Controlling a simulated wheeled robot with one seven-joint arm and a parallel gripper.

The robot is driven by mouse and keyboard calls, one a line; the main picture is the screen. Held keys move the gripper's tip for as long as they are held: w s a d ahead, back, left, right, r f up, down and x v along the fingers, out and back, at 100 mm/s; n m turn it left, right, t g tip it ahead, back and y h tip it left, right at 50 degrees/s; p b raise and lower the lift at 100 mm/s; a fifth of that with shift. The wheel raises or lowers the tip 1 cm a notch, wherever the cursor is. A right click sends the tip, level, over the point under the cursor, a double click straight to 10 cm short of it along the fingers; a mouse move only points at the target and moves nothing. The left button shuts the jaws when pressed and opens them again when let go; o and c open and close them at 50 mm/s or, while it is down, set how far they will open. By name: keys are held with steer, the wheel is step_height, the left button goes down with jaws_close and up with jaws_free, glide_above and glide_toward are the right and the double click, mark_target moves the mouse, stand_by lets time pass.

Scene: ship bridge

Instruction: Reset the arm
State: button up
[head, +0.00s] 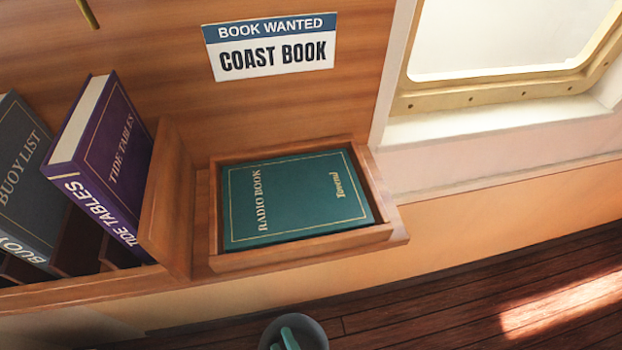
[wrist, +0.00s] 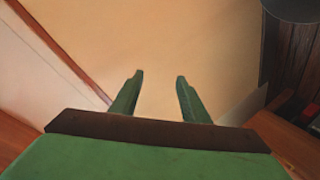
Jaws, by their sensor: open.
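My gripper (wrist: 159,74) shows in the wrist view with its two green fingers apart. Nothing is between them, and a plain cream-orange surface lies beyond. In the head view I cannot make out the gripper clearly. A teal book marked RADIO BOOK (head: 295,198) lies flat, cover up, in a shallow wooden tray (head: 300,252) in the middle of that view. The gripper is not touching the book.
A sign (head: 270,46) above the tray reads BOOK WANTED, COAST BOOK. Left of the tray, a purple TIDE TABLES book (head: 108,150) and a grey BUOY LIST book (head: 22,180) stand tilted in a rack. A window (head: 505,45) is upper right. Bare wooden floor (head: 450,305) lies below.

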steer(key=s+d+r+m+t+h, duration=0.2)
steer(key=d+r+m+h, duration=0.4)
steer(key=r+m, duration=0.5)
steer(key=s+d+m, duration=0.1)
steer(key=m, duration=0.3)
steer(key=shift+s+d+r+m+t, duration=0.2)
steer(key=shift+s+m+t, duration=0.1)
steer(key=shift+s+m, duration=0.1)
steer(key=shift+c, duration=1.4)
steer(key=shift+w, duration=0.1)
